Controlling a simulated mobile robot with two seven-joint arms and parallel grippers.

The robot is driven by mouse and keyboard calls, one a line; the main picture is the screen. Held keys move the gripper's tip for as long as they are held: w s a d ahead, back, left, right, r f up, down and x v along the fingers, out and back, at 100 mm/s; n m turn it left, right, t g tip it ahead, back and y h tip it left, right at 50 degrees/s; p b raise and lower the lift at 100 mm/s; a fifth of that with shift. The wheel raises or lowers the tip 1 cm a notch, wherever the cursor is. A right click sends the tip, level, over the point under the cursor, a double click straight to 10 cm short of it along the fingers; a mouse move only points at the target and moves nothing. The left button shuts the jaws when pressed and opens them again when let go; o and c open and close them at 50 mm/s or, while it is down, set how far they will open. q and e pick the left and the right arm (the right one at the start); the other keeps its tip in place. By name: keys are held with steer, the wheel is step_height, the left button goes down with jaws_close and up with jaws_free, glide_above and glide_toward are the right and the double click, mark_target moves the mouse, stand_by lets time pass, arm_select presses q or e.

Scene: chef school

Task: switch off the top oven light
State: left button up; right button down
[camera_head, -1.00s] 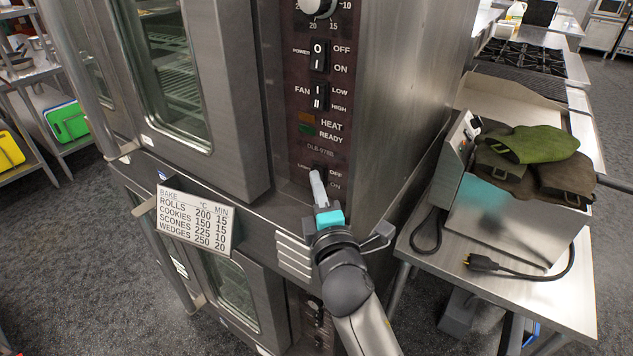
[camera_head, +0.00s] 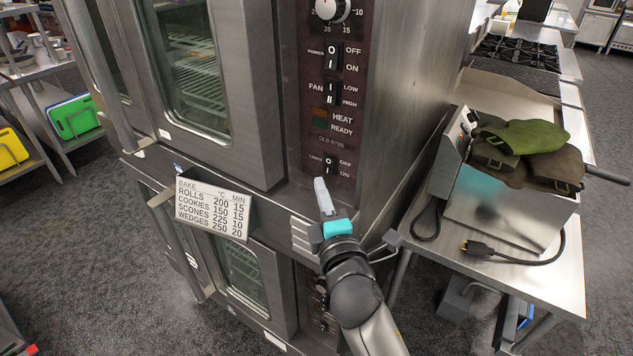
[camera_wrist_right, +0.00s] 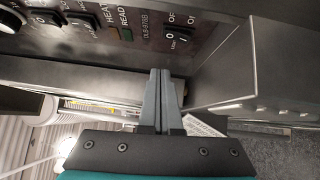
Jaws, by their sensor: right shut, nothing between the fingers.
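The top oven's control panel (camera_head: 334,135) faces me in the head view. Its light switch (camera_head: 328,164), marked LIGHTS, OFF and ON, is the lowest switch on it. The switch also shows in the right wrist view (camera_wrist_right: 178,37), above the fingertips. My right gripper (camera_head: 322,190) is shut and empty. Its fingertips are just below the light switch in the head view, and the switch is uncovered. The right wrist view shows the closed fingers (camera_wrist_right: 162,95) pointing up toward the panel, apart from the switch. My left gripper is not in view.
A bake chart plate (camera_head: 212,208) sticks out left of my right gripper. The top oven door (camera_head: 245,110) is closed. At right, a steel table (camera_head: 540,285) carries a fryer-like unit (camera_head: 500,205) with green and brown mitts (camera_head: 535,145) and a black cord.

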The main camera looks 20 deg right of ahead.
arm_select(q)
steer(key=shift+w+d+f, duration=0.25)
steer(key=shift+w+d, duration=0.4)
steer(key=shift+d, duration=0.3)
arm_select(e)
steer(key=s, duration=0.6)
steer(key=shift+a+r, duration=0.2)
steer(key=shift+a, duration=0.05)
steer(key=shift+s, duration=0.1)
